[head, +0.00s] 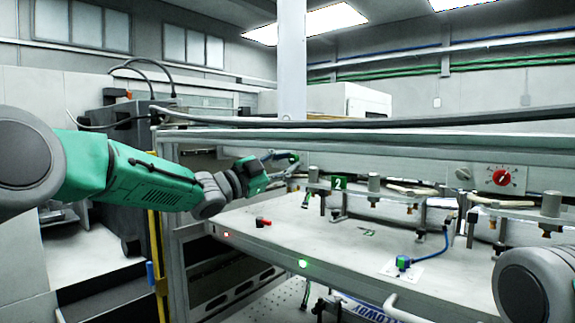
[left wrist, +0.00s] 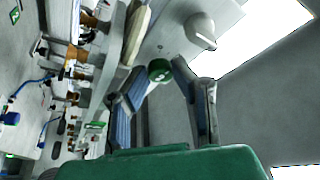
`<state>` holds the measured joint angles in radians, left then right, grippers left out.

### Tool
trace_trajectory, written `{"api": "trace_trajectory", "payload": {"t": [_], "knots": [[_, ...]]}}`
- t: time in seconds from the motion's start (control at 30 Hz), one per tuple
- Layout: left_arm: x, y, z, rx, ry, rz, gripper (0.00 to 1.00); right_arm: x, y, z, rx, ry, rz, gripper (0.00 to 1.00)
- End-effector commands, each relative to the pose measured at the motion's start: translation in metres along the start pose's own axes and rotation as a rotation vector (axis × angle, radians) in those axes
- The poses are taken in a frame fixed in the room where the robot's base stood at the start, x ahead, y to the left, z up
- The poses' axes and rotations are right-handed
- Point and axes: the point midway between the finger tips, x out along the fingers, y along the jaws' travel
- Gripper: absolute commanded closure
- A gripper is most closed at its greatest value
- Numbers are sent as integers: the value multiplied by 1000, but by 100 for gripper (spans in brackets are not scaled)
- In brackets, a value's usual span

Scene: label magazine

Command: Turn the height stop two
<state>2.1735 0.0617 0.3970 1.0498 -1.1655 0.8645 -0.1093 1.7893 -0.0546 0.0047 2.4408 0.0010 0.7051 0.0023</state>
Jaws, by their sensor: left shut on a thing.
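My left gripper (head: 290,160) reaches in from the left at the rail over the white bench. In the left wrist view its two fingers (left wrist: 165,80) are closed around a small round green-faced knob (left wrist: 160,70), which looks like the height stop. In the head view the gripper hides the knob. A green sign with a white 2 (head: 339,183) stands just right of the gripper. Only a rounded grey part of my right arm shows at the right edge; I make out no right gripper.
The white bench top (head: 290,235) carries a small red-and-black part (head: 263,222) and a blue-green part (head: 403,263) with a blue cable. Several clamp stations line its back. A red dial (head: 501,177) is at the back right. A grey frame bar (head: 400,140) runs above.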

Motion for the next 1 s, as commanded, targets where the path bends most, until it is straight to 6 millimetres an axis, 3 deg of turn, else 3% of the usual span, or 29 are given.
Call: {"api": "trace_trajectory", "payload": {"t": [0.37,0.4,0.43,0.47,0.8,1.0], "knots": [[0,2,-1,5,3,5,100,0,0,0,0,0,0,60],[0,2,-1,5,3,5,71,0,0,0,0,0,0,60],[0,2,-1,4,3,5,60,0,0,0,0,0,0,60],[0,2,-1,4,3,5,58,0,0,0,0,0,0,60],[-1,1,2,3,0,4,58,-1,0,3,0,2,0,60],[-23,0,1,2,-1,3,58,-1,0,3,0,3,0,60]]}}
